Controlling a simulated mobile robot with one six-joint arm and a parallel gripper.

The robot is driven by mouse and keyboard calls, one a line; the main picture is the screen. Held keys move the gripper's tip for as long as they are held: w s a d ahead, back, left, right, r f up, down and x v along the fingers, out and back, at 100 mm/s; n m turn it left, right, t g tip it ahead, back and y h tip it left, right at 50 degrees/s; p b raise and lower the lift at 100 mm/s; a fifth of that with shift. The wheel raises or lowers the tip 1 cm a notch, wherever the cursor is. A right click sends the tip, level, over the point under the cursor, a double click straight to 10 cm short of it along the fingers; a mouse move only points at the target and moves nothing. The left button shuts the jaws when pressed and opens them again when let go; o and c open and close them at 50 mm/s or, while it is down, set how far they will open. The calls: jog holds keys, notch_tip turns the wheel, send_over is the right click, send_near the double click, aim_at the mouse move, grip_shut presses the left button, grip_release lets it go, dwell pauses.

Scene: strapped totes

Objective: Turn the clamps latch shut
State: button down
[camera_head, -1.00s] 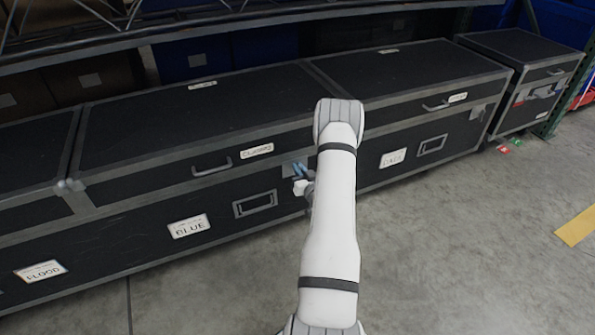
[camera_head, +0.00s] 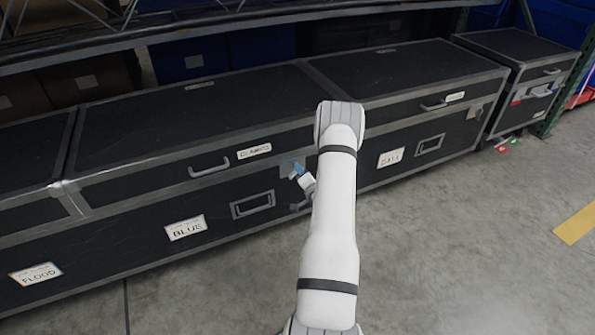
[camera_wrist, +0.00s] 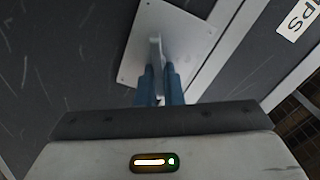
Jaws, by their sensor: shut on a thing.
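The black case with the CLAMPS label (camera_head: 254,152) on its lid front stands in the middle of the row, its lid down. Its latch plate (camera_head: 289,166) is on the front, right of the lid handle, partly hidden by my arm. In the wrist view the pale metal latch plate (camera_wrist: 190,45) has a raised turning tab (camera_wrist: 155,48) at its middle. My gripper (camera_wrist: 160,88) has its blue fingers closed on both sides of this tab. In the head view my gripper (camera_head: 299,171) is at the latch, with its wrist mostly behind my white arm.
The lid handle (camera_head: 209,167) and a recessed handle (camera_head: 253,204) lie left of the latch. Another case (camera_head: 430,100) adjoins on the right, and a smaller case (camera_head: 525,80) stands beyond it. Grey floor (camera_head: 450,260) in front is clear.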

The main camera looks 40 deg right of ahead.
jog(key=m, duration=0.5)
jog(key=shift+w+a+f, duration=0.15)
jog(key=shift+f, duration=0.2)
jog(key=shift+m, duration=0.4)
jog(key=c, duration=1.6)
grip_release()
jog(key=shift+o, duration=0.2)
jog(key=shift+s+p, duration=0.3)
jog(key=shift+s, duration=0.15)
jog(key=p+v, duration=0.2)
jog(key=v, duration=0.5)
